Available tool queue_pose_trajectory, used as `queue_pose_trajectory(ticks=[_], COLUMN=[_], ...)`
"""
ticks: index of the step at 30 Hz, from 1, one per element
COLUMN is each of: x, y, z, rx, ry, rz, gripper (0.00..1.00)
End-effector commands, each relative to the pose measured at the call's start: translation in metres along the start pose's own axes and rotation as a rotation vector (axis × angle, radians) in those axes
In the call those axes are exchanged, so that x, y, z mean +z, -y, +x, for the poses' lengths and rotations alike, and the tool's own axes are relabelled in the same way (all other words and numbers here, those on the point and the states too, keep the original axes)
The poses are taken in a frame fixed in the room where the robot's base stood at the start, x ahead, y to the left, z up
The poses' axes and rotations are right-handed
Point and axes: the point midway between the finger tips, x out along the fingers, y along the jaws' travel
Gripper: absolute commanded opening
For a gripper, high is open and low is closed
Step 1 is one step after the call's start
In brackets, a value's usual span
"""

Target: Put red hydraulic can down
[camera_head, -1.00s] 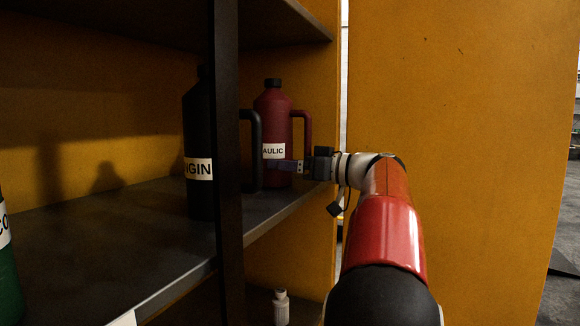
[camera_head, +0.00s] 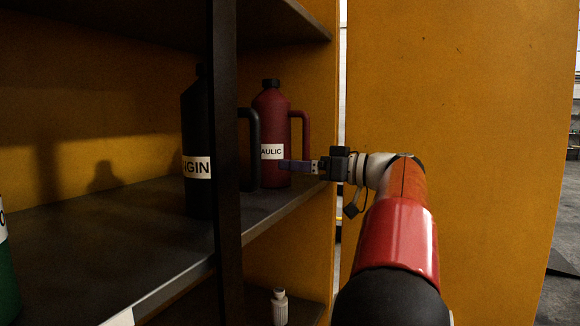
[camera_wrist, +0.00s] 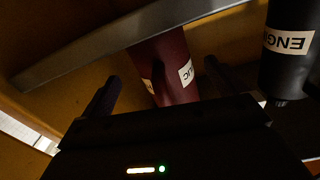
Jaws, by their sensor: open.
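The red hydraulic can (camera_head: 271,115) stands upright on the middle shelf (camera_head: 120,235), near its right end, with a white label partly reading "AULIC". In the wrist view the red can (camera_wrist: 168,72) shows upside down, ahead of and between my two fingers. My gripper (camera_head: 284,165) is open, in front of the can's lower part and below its handle. In the wrist view my gripper (camera_wrist: 158,88) has its fingers spread with a gap on each side of the can. Whether a finger touches the can is hard to tell.
A black engine can (camera_head: 198,150) stands left of the red one, partly behind a dark upright post (camera_head: 228,200). A green can (camera_head: 8,275) is at the left edge. A small white bottle (camera_head: 280,307) stands below. A yellow panel (camera_head: 460,120) closes the right side.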

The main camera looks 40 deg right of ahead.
Motion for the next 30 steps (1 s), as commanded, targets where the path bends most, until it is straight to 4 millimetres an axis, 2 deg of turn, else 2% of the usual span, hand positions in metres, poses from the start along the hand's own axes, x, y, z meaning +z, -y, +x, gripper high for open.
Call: queue_pose_trajectory(ticks=[1,6,12,17,30], x=[0.001,0.001,0.000,0.000,0.000], y=[-0.001,-0.001,-0.001,0.000,0.000], z=[-0.013,-0.049,-0.076,-0.084,-0.084], rx=[0.006,0.005,0.003,0.001,0.000], ry=[-0.001,0.000,-0.001,0.000,0.000], rz=[-0.001,-0.001,-0.001,0.000,0.000], gripper=[0.98,0.98,0.98,0.98,0.98])
